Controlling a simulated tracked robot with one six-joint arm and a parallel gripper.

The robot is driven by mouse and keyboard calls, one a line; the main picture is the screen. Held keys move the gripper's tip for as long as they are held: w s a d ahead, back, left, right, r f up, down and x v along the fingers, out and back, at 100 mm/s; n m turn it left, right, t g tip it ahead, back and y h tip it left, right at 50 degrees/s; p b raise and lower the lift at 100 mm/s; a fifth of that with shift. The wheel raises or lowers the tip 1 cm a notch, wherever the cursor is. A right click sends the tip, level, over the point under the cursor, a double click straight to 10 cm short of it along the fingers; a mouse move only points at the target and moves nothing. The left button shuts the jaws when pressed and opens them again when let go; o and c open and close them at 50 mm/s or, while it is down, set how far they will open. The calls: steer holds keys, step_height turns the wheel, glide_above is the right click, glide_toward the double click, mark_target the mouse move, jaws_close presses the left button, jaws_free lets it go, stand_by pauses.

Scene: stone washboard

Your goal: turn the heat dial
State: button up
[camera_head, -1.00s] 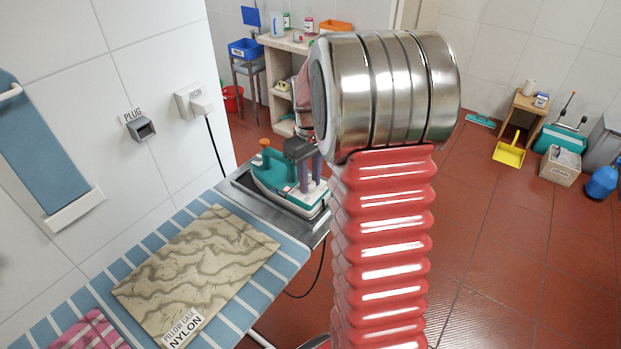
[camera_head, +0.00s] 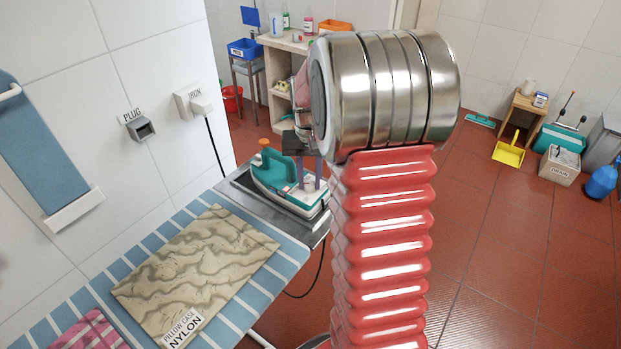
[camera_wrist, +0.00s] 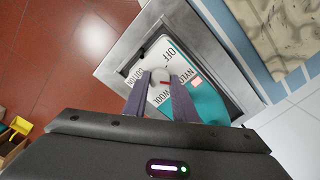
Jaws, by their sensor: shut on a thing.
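The iron (camera_head: 283,182), teal and white with an orange knob, rests on a metal stand at the end of the ironing board. It also shows from above in the wrist view (camera_wrist: 205,103). Its white dial plate carries OFF, NYLON, WOOL and COTTON labels. My gripper (camera_wrist: 159,85) is shut on the dial, a finger on either side. In the head view my gripper (camera_head: 308,178) stands over the iron, partly behind my arm. The fingers partly cover the lower labels.
A pillow case marked NYLON (camera_head: 195,262) lies on the striped board (camera_head: 287,262). The wall holds a PLUG socket (camera_head: 142,129) and the IRON outlet (camera_head: 193,103), with a black cord. The stand's raised metal rim (camera_wrist: 110,70) surrounds the iron.

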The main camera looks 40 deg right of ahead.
mark_target(309, 183)
stand_by(0.4)
steer(key=o, duration=1.1)
steer(key=shift+c, duration=0.2)
steer(key=shift+r, duration=0.15)
step_height(309, 183, up, 14)
steer(key=shift+f, duration=0.25)
steer(key=shift+w, duration=0.1)
